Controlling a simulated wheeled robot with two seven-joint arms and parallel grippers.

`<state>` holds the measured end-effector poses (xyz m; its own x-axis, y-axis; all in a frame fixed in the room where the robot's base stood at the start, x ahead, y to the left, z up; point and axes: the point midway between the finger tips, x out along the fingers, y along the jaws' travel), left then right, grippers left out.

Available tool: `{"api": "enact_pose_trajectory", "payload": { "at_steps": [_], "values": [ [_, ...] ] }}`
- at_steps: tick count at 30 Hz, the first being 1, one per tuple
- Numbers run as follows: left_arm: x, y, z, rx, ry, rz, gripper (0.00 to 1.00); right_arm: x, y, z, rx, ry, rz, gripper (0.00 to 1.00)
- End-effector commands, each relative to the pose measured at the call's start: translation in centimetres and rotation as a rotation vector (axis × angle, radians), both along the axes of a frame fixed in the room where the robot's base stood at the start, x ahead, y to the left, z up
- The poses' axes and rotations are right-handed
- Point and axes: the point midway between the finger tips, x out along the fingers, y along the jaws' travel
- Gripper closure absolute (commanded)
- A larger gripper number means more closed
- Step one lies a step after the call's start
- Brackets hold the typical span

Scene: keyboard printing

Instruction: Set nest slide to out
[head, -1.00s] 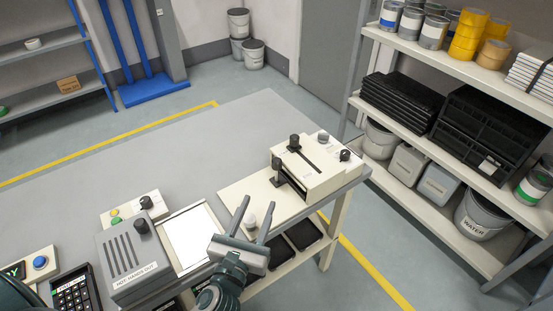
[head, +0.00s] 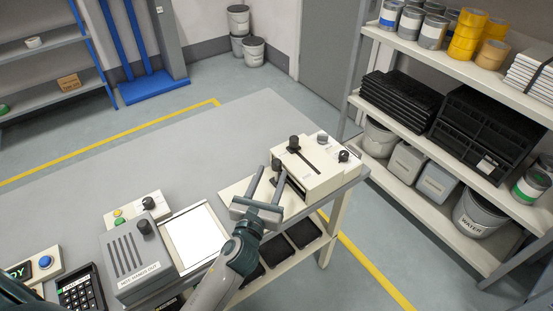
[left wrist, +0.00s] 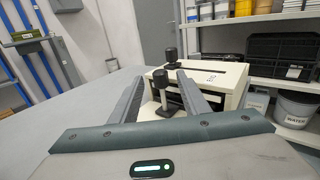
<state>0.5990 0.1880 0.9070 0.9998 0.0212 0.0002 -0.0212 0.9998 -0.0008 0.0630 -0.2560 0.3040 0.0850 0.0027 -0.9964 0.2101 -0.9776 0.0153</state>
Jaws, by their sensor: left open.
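The cream printing machine (head: 325,178) stands at the right end of the table, with a black knob (head: 294,143) in the slot on its top. A dark upright handle (head: 276,164) stands at its front-left side, over a cream base plate (head: 233,190). My left gripper (head: 267,174) is open and empty, its fingers pointing at the machine's front. In the left wrist view, a black-topped post (left wrist: 172,86) shows between the fingers (left wrist: 160,78); I cannot tell whether they touch it. The arm hides part of the base plate. My right gripper is not in view.
A grey vented box (head: 133,262) with a knob, a white plate in a frame (head: 193,238) and a keypad (head: 76,293) lie to the left. Black trays sit on a lower shelf (head: 305,232). The table's back area (head: 170,155) is clear. A loaded rack stands right.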

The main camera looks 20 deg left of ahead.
Motion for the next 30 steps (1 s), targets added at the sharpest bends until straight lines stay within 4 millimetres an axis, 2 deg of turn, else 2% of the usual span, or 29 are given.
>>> {"api": "enact_pose_trajectory", "payload": {
  "at_steps": [6,12,25,30],
  "values": [
    [3.7,0.1,0.2,-0.001,-0.001,0.001,0.58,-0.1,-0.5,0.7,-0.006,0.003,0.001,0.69],
    [5.7,0.2,0.1,0.001,-0.001,0.001,0.58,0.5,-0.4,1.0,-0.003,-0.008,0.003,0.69],
    [6.3,0.2,0.0,0.001,0.0,0.001,0.58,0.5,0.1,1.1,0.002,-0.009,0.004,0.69],
    [6.2,0.2,0.0,0.001,0.0,0.001,0.99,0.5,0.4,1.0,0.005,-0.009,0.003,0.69]
  ]
}}
